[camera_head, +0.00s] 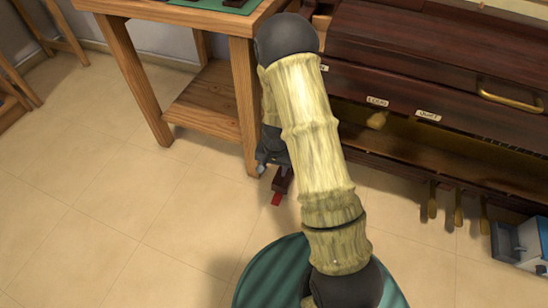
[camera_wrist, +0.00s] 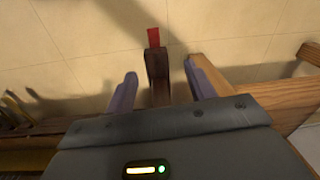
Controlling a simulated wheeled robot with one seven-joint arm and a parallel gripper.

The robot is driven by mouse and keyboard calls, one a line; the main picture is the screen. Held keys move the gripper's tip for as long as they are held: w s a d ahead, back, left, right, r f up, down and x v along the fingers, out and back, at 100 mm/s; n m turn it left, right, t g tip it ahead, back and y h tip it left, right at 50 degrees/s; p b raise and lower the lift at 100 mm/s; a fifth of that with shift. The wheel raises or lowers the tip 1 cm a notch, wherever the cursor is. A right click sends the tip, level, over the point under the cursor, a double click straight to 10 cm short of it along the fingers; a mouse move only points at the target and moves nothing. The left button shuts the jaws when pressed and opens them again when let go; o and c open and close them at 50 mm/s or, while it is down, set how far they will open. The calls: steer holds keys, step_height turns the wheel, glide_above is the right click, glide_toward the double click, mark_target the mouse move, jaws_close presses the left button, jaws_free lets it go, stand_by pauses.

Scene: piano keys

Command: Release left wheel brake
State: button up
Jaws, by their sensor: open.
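A small red tab (camera_head: 276,198) sits at the end of a dark brown wooden piece (camera_head: 283,181), low near the floor by the piano's left end. I take this to be the left wheel brake. In the wrist view the red tab (camera_wrist: 154,37) points away from me, and the brown piece (camera_wrist: 157,64) lies between my two purple-grey fingers. My gripper (camera_wrist: 161,70) is open, with a finger on each side and visible gaps to the brown piece. In the head view my gripper (camera_head: 271,158) is just above it, partly hidden by my arm.
The dark piano (camera_head: 430,85) stands at the right, with labelled knobs, a brass handle and brass pedals (camera_head: 458,208). A wooden table (camera_head: 240,95) stands close to the left of my gripper. A blue-white box (camera_head: 522,243) is at far right. The tiled floor (camera_head: 110,205) is clear at left.

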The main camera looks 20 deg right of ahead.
step_height(320, 180, up, 8)
steer(key=s+n, duration=0.1)
steer(key=s, duration=0.1)
steer(key=shift+f+n+t, duration=0.25)
steer(key=shift+n+t, duration=0.05)
steer(key=shift+a, duration=0.1)
steer(key=s+r+n+p, duration=0.1)
steer(key=s+r+p, duration=0.3)
steer(key=r, duration=0.5)
steer(key=s+d+r+n+t+p, duration=0.1)
steer(key=s+r+p, duration=0.2)
steer(key=r, duration=0.6)
steer(key=s+r+n+p, duration=0.2)
steer(key=s+r+p, duration=0.2)
steer(key=r, duration=0.5)
steer(key=shift+s+d+t+p, duration=0.15)
steer(key=shift+s+t+p, duration=0.2)
steer(key=shift+p, duration=0.2)
steer(key=c, duration=0.4)
steer(key=shift+d, duration=0.1)
